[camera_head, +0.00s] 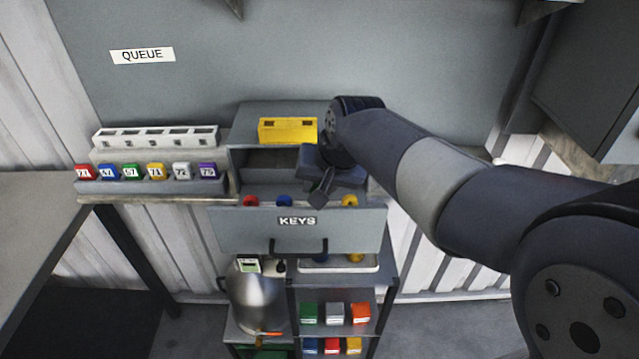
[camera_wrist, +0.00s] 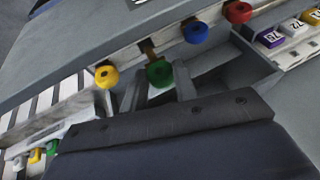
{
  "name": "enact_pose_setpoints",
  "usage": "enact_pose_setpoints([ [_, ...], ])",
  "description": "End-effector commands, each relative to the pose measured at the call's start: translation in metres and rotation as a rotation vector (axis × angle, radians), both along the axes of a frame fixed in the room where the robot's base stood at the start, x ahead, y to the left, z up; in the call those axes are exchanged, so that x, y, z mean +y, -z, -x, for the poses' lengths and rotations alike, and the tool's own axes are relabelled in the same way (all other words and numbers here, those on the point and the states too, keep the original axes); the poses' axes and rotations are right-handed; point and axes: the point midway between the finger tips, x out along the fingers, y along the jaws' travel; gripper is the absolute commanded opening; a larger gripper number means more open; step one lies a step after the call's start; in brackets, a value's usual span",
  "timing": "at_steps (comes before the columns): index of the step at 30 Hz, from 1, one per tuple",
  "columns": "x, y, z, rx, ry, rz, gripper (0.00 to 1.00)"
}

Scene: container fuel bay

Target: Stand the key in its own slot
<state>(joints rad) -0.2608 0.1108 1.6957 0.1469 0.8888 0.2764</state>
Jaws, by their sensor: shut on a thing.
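My gripper (camera_head: 322,192) is over the open drawer labelled KEYS (camera_head: 254,230). In the wrist view my gripper (camera_wrist: 159,82) is shut on a green-headed key (camera_wrist: 159,73), whose brass shaft points toward the drawer front. The green key is hidden in the head view. A red key (camera_head: 250,201), a blue key (camera_head: 284,201) and a yellow key (camera_head: 350,201) sit along the drawer's front. In the wrist view the green key is between the blue key (camera_wrist: 196,31) and the yellow key (camera_wrist: 106,77). I cannot tell whether its shaft is in a slot.
A yellow slotted block (camera_head: 287,130) stands on top of the cabinet. A shelf at left holds several coloured numbered blocks (camera_head: 156,171) and a white slotted rack (camera_head: 155,137). Below the drawer are a metal canister (camera_head: 257,300) and shelves with coloured blocks (camera_head: 335,313).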

Motion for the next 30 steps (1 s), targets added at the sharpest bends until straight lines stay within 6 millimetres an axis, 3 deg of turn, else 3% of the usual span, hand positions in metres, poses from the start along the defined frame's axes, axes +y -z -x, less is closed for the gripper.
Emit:
enact_pose_setpoints([
  [30,0.0,0.022,0.0,0.0,0.0,0.0,0.06],
])
